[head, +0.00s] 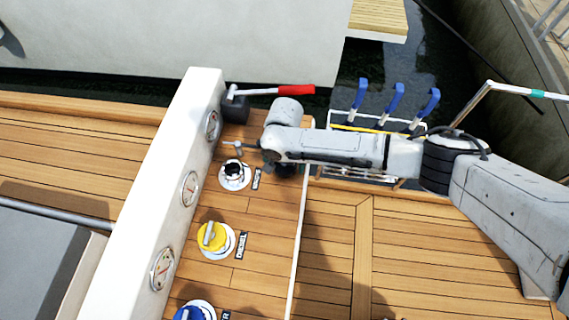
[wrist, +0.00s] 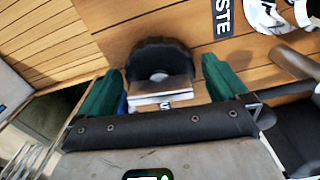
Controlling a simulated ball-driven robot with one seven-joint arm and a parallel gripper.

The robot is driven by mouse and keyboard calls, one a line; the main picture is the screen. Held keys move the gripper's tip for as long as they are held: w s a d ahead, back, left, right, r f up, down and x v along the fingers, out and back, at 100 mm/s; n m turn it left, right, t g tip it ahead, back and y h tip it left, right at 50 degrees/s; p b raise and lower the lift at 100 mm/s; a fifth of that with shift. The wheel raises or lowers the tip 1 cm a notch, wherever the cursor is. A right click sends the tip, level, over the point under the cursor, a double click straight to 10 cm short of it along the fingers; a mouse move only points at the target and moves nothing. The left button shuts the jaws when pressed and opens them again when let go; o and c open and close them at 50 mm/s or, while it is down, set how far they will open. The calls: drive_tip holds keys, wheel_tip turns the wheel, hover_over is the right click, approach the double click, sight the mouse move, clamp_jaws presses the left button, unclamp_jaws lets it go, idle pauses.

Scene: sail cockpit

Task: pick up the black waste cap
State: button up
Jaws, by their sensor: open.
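The black waste cap (wrist: 150,53) shows in the wrist view as a round, ridge-edged black disc with a pale grey raised bar. It lies on the wooden deck, off its fitting. My gripper (wrist: 162,80) is open, with one green fingertip on each side of the cap's near part; whether they touch it I cannot tell. In the head view a dark shape under the arm's end (head: 286,170) appears to be the cap, mostly hidden. The white waste fitting (head: 234,177) is left of it, beside its black label (head: 256,178); its edge shows in the wrist view (wrist: 275,14).
A yellow diesel cap (head: 212,236) and a blue cap (head: 194,312) sit nearer on the deck. A white wall with gauges (head: 189,188) runs along the left. A red-handled lever (head: 290,90) and several blue-handled levers (head: 395,105) stand beyond the arm. Open deck lies in front.

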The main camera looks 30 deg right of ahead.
drive_tip(key=shift+f, duration=0.2)
drive_tip(key=c, duration=1.1)
drive_tip(key=shift+r, duration=0.1)
